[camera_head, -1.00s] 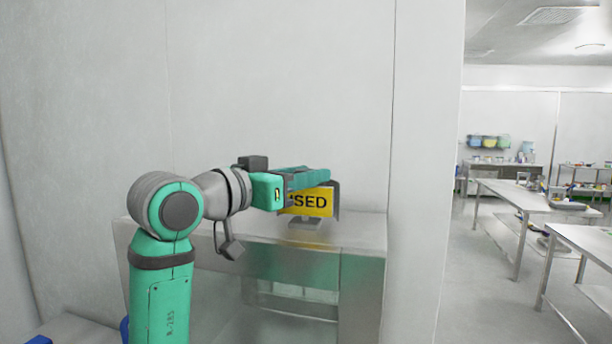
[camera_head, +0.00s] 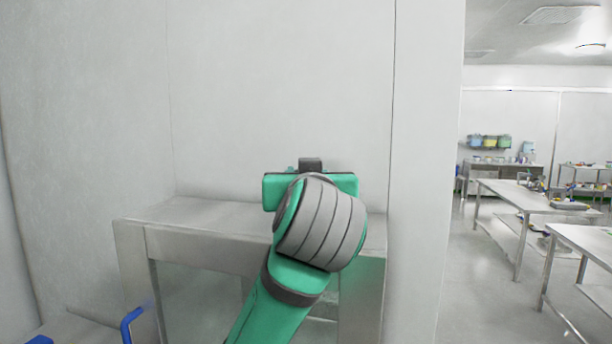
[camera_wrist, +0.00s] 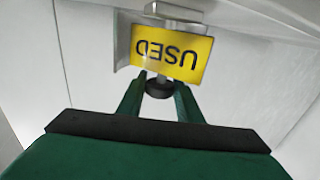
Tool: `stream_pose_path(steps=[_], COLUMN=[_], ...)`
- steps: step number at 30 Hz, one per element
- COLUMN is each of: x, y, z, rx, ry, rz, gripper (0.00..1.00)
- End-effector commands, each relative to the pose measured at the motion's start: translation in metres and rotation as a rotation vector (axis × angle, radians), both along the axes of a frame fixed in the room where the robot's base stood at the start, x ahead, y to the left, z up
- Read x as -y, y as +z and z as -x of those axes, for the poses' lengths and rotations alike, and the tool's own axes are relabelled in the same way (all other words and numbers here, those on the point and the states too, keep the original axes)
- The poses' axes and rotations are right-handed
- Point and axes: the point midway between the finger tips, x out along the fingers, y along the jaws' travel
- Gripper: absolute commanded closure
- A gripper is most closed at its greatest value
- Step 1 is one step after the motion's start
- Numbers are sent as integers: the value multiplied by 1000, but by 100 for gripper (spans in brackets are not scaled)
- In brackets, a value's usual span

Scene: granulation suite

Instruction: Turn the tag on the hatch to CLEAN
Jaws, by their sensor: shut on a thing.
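The yellow tag (camera_wrist: 172,52) reads USED in black letters in the wrist view, where the word appears upside down. It sits in a grey metal holder (camera_wrist: 122,45). A dark round knob (camera_wrist: 159,89) on a short stem shows just in front of the tag. My gripper (camera_wrist: 161,86) has its two green fingers on either side of this knob, shut on it. In the head view, my arm hides the tag and my fingertips. The steel hatch (camera_head: 190,237) stands behind my arm, with a glass front partly covered.
A pale wall rises behind the hatch, and a wall edge (camera_head: 428,190) stands to its right. A blue bent handle (camera_head: 131,323) shows at lower left. Steel tables (camera_head: 520,200) with items stand far right, with open floor beside them.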

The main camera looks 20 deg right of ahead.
Motion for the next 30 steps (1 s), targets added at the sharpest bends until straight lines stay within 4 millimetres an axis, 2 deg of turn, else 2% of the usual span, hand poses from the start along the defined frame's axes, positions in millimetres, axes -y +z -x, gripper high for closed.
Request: stream_pose_path(steps=[15,30], x=[2,-1], y=[-2,-3], z=[1,0], rx=[-6,-7], ry=[423,575], rz=[-3,-3], gripper=[90,90])
